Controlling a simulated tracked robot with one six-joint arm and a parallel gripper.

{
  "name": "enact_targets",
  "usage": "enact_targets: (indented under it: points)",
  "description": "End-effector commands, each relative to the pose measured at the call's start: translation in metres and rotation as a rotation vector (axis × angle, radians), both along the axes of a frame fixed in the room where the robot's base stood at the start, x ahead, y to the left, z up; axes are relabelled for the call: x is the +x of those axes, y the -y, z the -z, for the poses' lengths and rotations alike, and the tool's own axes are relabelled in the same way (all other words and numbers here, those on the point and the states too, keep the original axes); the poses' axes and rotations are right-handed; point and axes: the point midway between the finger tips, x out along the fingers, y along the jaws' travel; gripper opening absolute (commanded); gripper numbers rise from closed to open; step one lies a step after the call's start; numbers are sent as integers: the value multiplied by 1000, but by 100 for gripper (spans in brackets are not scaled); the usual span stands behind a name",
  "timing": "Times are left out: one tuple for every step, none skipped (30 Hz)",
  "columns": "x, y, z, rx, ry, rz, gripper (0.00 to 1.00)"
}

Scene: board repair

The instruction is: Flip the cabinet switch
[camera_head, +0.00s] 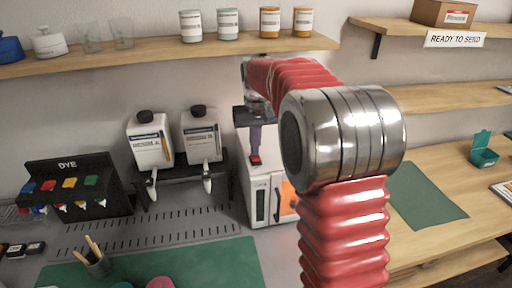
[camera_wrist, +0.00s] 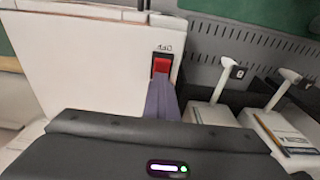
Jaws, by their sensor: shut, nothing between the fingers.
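The white cabinet (camera_head: 258,199) stands on the bench behind my arm, with an orange-lit opening at its right front. My arm hides part of the cabinet's right side.
Two white dispensers (camera_head: 150,142) (camera_head: 202,136) hang on a black rack left of the cabinet. A black dye rack (camera_head: 75,190) stands farther left. A shelf (camera_head: 160,48) with jars runs above. Green mats (camera_head: 215,263) (camera_head: 425,195) lie on the bench.

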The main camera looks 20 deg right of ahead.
Motion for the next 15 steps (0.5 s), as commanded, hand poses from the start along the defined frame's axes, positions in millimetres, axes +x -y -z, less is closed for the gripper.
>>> enact_targets:
  points:
    - [-7, 2, 13, -1, -29, 2, 0]
    - [-7, 2, 13, -1, -30, 1, 0]
    - [-9, 1, 13, -1, -30, 1, 0]
    - [-10, 1, 12, -1, -31, 1, 0]
    - [-11, 1, 12, -1, -31, 1, 0]
    - [-13, 1, 12, -1, -32, 1, 0]
    - [-14, 0, 12, -1, -32, 1, 0]
    - [-15, 0, 12, -1, -33, 0, 0]
    - [-17, 0, 12, -1, -34, 0, 0]
    - [-18, -1, 13, 0, -35, 0, 0]
    - [-19, -1, 13, 1, -36, -2, 0]
    - [-20, -2, 13, 1, -36, -2, 0]
    - [-21, -2, 13, 1, -36, -2, 0]
    - [-21, -2, 13, 1, -35, -3, 0]
    - [-22, -3, 13, 1, -35, -3, 0]
